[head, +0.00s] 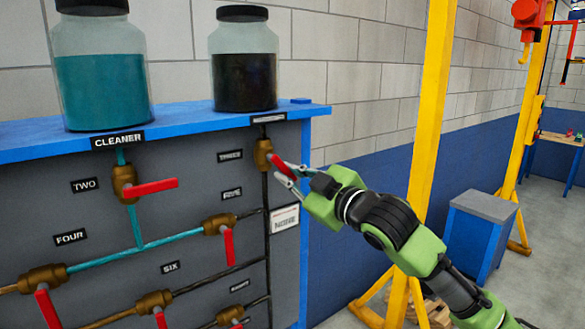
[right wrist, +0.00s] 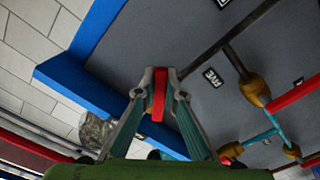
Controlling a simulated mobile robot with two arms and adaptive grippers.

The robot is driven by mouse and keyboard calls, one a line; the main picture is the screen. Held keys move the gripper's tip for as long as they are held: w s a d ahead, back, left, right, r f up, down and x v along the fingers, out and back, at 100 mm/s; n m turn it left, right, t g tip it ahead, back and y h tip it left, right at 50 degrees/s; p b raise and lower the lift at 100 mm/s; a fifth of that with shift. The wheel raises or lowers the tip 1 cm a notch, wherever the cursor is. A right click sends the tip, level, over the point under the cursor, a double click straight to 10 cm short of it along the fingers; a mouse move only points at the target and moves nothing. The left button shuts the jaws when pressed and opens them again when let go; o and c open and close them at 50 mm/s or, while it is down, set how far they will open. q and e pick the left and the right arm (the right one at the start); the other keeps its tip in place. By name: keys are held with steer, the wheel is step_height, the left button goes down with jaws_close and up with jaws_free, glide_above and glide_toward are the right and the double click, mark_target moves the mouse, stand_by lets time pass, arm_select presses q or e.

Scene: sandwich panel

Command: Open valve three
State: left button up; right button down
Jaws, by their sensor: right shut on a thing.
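Valve three is a brass body (head: 263,153) on the dark vertical pipe at the panel's upper right, beside its label THREE (head: 230,155). Its red handle (head: 277,163) points right and slightly down, out from the pipe. My right gripper (head: 285,175) is shut on this handle, coming from the right. In the right wrist view the red handle (right wrist: 158,95) lies between the two fingertips (right wrist: 160,85). The fingers hide part of the handle in the head view. My left gripper is in neither view.
Other red-handled valves sit close by: two (head: 124,184), five (head: 219,225), four (head: 42,279) and six (head: 153,302). The blue shelf (head: 190,121) above carries a teal jar (head: 100,85) and a dark jar (head: 244,70). A yellow post (head: 432,110) stands to the right.

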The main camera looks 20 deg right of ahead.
steer(key=shift+s+a+f+m+p, duration=0.2)
steer(key=shift+a+m+p, duration=0.35)
steer(key=shift+m, duration=0.8)
steer(key=shift+s+a+f+m+p, duration=0.2)
steer(key=shift+a+m+p, duration=0.3)
steer(key=shift+m, duration=0.8)
steer(key=shift+s+a+f+m+p, duration=0.2)
steer(key=shift+a+m+p, duration=0.35)
steer(key=shift+m, duration=0.8)
steer(key=c, duration=2.1)
jaws_free()
steer(key=v, duration=1.2)
